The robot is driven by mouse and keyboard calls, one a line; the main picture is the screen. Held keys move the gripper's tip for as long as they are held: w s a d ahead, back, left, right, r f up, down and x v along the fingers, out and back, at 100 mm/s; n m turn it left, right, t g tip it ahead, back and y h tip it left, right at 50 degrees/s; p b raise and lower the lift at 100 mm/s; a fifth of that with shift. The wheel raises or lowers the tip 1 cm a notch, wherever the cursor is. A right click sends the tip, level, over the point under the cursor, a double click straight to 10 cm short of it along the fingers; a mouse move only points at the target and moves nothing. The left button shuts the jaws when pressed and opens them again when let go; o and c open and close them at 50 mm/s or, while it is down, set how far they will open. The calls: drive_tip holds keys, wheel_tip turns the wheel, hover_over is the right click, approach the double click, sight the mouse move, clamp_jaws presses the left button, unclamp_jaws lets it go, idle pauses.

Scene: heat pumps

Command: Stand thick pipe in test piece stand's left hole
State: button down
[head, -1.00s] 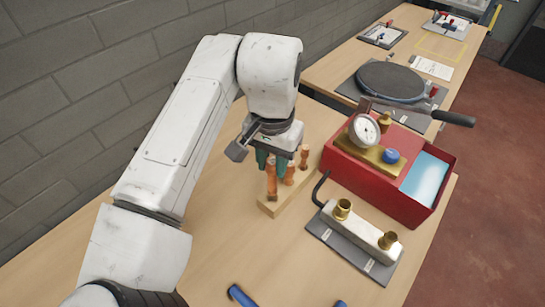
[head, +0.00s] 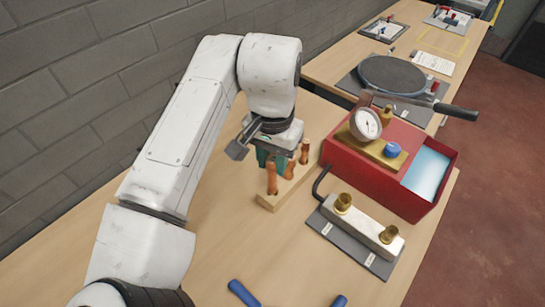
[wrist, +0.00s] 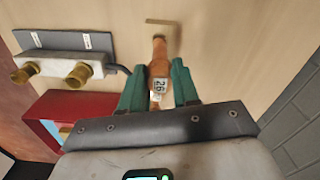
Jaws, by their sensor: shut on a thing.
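The test piece stand (head: 297,191) is a pale wooden block on the bench, in the middle of the head view. Copper pipes rise at it: one at the front left (head: 271,178), one in the middle (head: 288,168), one at the back right (head: 304,152). My gripper (head: 274,160) is low over the stand, partly hidden behind the front pipes. In the wrist view its green fingers (wrist: 160,83) are shut on a copper pipe (wrist: 159,52) that bears a white tag reading 26. I take this as the thick pipe. I cannot tell whether its lower end sits in a hole.
A grey plate with a white block and brass fittings (head: 362,222) lies right of the stand, its black bent hose close to it. A red box (head: 432,205) with a gauge (head: 366,124) stands behind. Blue handles (head: 243,293) lie at the front. Bench left of the stand is clear.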

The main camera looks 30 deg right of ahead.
sight(273, 174)
drive_tip(key=shift+f+b, duration=1.3)
drive_tip(key=shift+f, duration=1.2)
idle(0.3)
drive_tip(key=c, duration=0.8)
unclamp_jaws()
drive_tip(key=shift+o, duration=0.2)
wheel_tip(273, 174, up, 11)
drive_tip(key=shift+f, duration=0.1)
